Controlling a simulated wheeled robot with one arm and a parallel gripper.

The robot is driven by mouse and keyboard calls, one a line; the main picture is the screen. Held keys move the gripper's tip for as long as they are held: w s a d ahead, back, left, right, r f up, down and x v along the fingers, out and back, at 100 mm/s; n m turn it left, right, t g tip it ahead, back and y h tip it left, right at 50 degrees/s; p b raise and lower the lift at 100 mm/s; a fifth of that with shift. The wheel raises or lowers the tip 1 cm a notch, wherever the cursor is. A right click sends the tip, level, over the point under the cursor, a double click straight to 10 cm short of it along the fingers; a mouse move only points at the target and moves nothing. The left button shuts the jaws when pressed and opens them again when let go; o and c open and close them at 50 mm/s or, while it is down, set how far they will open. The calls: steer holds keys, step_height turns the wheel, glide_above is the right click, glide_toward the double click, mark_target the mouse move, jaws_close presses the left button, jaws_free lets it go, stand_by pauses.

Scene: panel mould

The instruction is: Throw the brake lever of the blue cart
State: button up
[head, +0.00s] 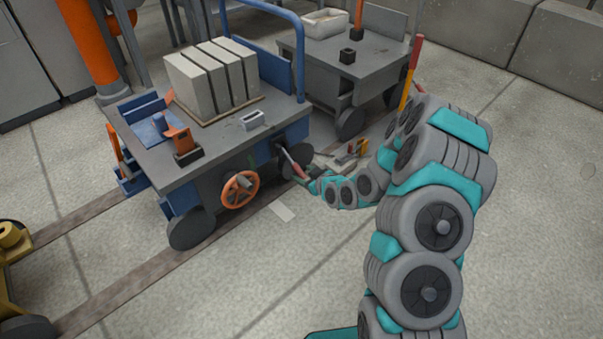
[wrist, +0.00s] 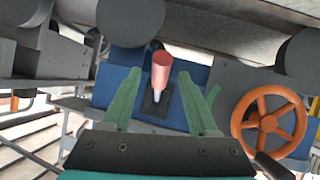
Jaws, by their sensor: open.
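The blue cart (head: 185,170) stands on floor rails in the head view, with a grey deck and blue sides. Its brake lever (head: 298,168) has a red grip on a pale shaft and sticks out from the cart's side, right of the handwheel. In the wrist view the lever's red grip (wrist: 161,70) rises from a dark plate on the blue side panel. My gripper (wrist: 164,105) is open, its green fingers on either side of the lever in the picture, with gaps visible. Whether the grip is fully between them in depth I cannot tell. In the head view my gripper is small and partly hidden.
An orange handwheel (head: 240,189) sits close to the lever; it also shows at right in the wrist view (wrist: 269,119). Pale blocks (head: 213,76) stand on the deck. A grey cart (head: 340,52) is behind. The floor in front is mostly clear.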

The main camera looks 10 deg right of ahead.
steer(key=v, duration=0.5)
steer(key=shift+s+d, duration=0.1)
steer(key=shift+s, duration=0.25)
steer(key=shift+r, duration=0.15)
